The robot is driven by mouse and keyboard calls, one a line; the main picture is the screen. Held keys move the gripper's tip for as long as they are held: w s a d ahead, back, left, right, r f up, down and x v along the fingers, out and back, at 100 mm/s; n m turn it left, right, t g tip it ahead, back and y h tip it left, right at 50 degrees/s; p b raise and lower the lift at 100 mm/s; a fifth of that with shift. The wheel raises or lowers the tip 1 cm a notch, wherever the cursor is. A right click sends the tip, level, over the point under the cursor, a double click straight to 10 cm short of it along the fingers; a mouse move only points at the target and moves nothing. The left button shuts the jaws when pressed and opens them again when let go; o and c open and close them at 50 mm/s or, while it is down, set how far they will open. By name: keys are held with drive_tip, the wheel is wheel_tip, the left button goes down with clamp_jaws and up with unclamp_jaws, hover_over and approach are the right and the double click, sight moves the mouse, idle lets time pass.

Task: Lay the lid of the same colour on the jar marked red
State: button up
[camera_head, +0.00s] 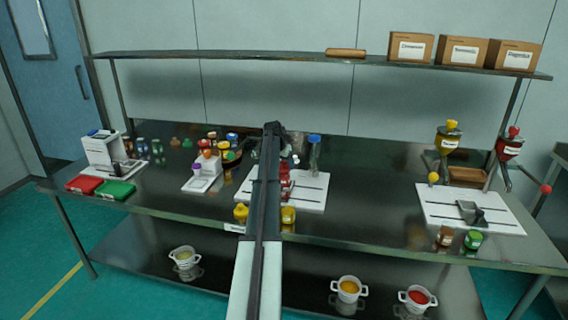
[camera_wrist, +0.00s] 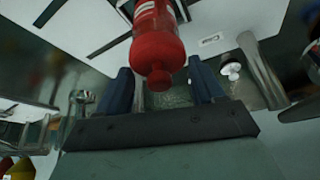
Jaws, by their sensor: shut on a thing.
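In the wrist view my gripper (camera_wrist: 160,72) has its two blue fingers on either side of a red lid (camera_wrist: 158,52) with a round knob and is shut on it. A red jar with a white label (camera_wrist: 149,9) lies in line just beyond the lid. I cannot tell whether lid and jar touch. In the head view the red jar (camera_head: 286,183) stands on a white board (camera_head: 312,188), partly hidden by my arm. My gripper's fingers are hidden there.
Small coloured jars and a white device (camera_head: 200,183) are to the left.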

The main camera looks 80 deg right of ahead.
idle(0.3)
drive_tip(key=o, duration=1.1)
drive_tip(key=shift+o, duration=0.2)
drive_tip(key=shift+r, duration=0.1)
drive_tip(key=shift+r, duration=3.4)
